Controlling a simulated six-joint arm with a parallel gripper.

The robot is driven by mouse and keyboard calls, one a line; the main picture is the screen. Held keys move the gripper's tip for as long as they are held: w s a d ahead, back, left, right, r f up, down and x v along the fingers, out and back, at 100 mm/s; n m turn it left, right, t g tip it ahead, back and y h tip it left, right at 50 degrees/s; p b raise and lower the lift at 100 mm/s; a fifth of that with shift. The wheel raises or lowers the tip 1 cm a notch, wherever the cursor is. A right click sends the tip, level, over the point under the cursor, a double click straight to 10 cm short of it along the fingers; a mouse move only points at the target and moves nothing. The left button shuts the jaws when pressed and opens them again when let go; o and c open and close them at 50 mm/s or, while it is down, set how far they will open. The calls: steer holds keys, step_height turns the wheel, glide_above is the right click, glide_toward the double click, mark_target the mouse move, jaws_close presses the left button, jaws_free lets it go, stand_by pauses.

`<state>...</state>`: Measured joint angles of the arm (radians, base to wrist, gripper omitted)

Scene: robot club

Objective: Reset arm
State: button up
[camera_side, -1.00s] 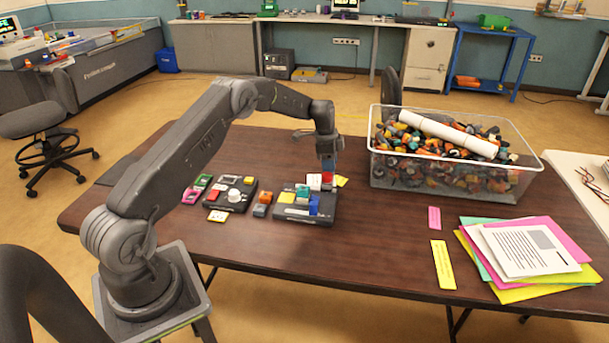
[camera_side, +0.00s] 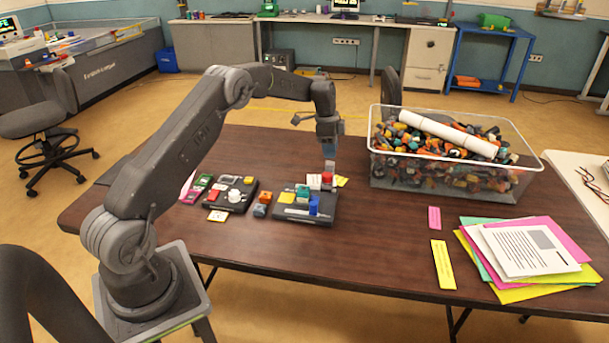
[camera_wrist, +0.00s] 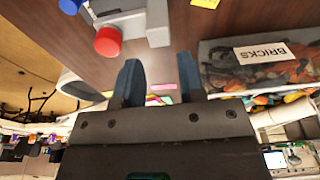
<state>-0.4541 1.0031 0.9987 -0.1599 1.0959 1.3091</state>
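My gripper (camera_side: 329,158) hangs above the back edge of the right dark board (camera_side: 318,218), clear of the red cylinder (camera_side: 327,177) below it. In the wrist view my gripper (camera_wrist: 160,80) shows its two fingers apart, with nothing between them. The red cylinder also shows in the wrist view (camera_wrist: 108,41), beyond the fingertips. A left dark board (camera_side: 215,205) carries a white knob (camera_side: 234,195).
A clear bin (camera_side: 440,185) full of bricks, with a white roll (camera_side: 448,134) on top, stands right of my gripper. Papers (camera_side: 528,248) and a yellow strip (camera_side: 443,265) lie at the table's right. The table's front middle is bare.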

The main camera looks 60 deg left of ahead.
steer(key=shift+r, duration=0.2)
steer(key=shift+d+r, duration=0.1)
steer(key=shift+r, duration=0.1)
steer(key=s+d+r+n+t+y, duration=0.1)
steer(key=s+d+r+n, duration=0.1)
steer(key=s+d+r, duration=0.7)
steer(key=s+d+r+n+t, duration=0.1)
steer(key=s+d+r+n, duration=0.1)
steer(key=s+d+r, duration=0.65)
steer(key=s+d+n+t, duration=0.1)
steer(key=s+d+n, duration=0.1)
steer(key=s, duration=0.7)
steer(key=s+d+r+n+t, duration=0.1)
steer(key=s+d+n, duration=0.2)
steer(key=s, duration=0.7)
steer(key=shift+d, duration=1)
